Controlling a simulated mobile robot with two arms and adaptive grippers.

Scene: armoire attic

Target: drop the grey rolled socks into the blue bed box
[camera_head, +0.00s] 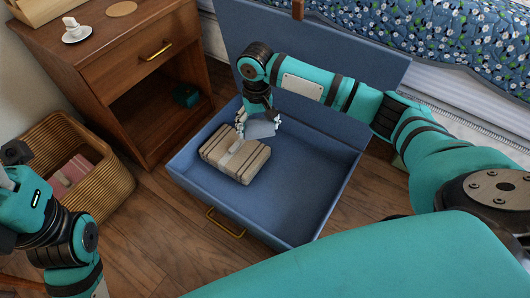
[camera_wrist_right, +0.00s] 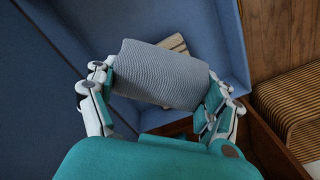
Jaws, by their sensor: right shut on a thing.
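The grey rolled socks (camera_head: 262,129) are held between the fingers of my right gripper (camera_head: 258,124), above the blue bed box (camera_head: 300,185). In the right wrist view the socks (camera_wrist_right: 160,75) show as a ribbed grey roll, with a finger of my right gripper (camera_wrist_right: 160,88) against each end. The blue box is open, with a brass handle on its front. A beige striped bundle (camera_head: 235,153) with a pale band is at its left side, partly behind the socks in the wrist view. My left arm is at the lower left of the head view; its fingertips are not clearly visible.
A wooden nightstand (camera_head: 120,70) with an open shelf stands left of the box, bearing a white cup on a saucer (camera_head: 75,31). A wicker basket (camera_head: 110,190) with a pink item sits below it. A bed with a blue floral cover (camera_head: 440,35) is behind. The box's right part is clear.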

